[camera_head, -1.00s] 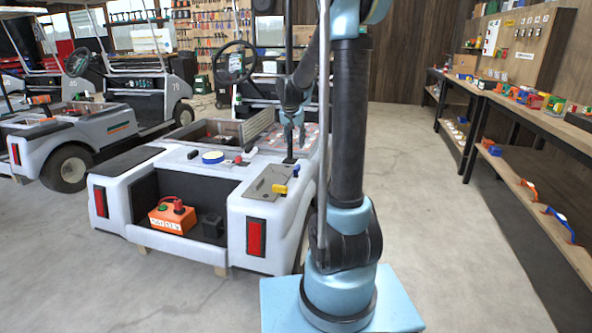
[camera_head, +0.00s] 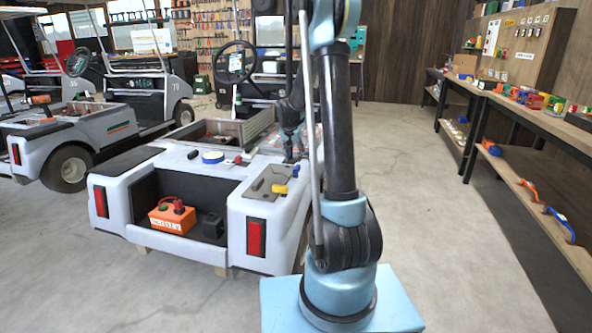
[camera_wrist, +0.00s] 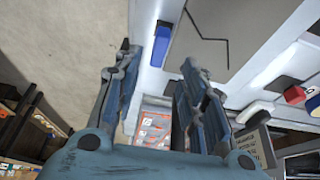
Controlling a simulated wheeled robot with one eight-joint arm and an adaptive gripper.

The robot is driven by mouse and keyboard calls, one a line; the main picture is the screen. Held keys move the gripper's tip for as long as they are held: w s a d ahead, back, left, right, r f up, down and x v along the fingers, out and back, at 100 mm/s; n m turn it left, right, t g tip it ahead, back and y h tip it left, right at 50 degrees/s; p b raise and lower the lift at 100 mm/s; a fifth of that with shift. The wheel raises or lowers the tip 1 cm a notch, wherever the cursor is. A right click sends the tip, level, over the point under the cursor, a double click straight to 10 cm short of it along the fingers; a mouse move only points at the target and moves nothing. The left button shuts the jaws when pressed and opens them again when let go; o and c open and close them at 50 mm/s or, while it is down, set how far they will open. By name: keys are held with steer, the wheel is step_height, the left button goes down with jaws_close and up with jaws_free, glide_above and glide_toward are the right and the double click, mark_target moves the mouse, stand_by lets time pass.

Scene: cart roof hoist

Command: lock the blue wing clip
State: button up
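A small blue piece with a dark end, which looks like the blue wing clip (camera_wrist: 161,44), sits on the pale cart body in the wrist view. It lies just beyond my fingertips, near the gap between them. Whether it is turned or locked I cannot tell. My gripper (camera_wrist: 157,56) is open, with nothing between its fingers. In the head view my gripper (camera_head: 291,147) is low over the right side of the white cart (camera_head: 185,175), partly hidden by my arm.
A yellow-handled piece (camera_head: 279,189) stands on the cart's rear right corner. A blue-rimmed round item (camera_head: 213,157) and a red-ended piece (camera_head: 238,159) lie on the deck. An orange box (camera_head: 172,216) sits in the rear bay. A workbench (camera_head: 500,105) lines the right; floor between is clear.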

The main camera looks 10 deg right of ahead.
mark_target(296, 167)
steer(key=shift+x, duration=4.6)
jaws_close()
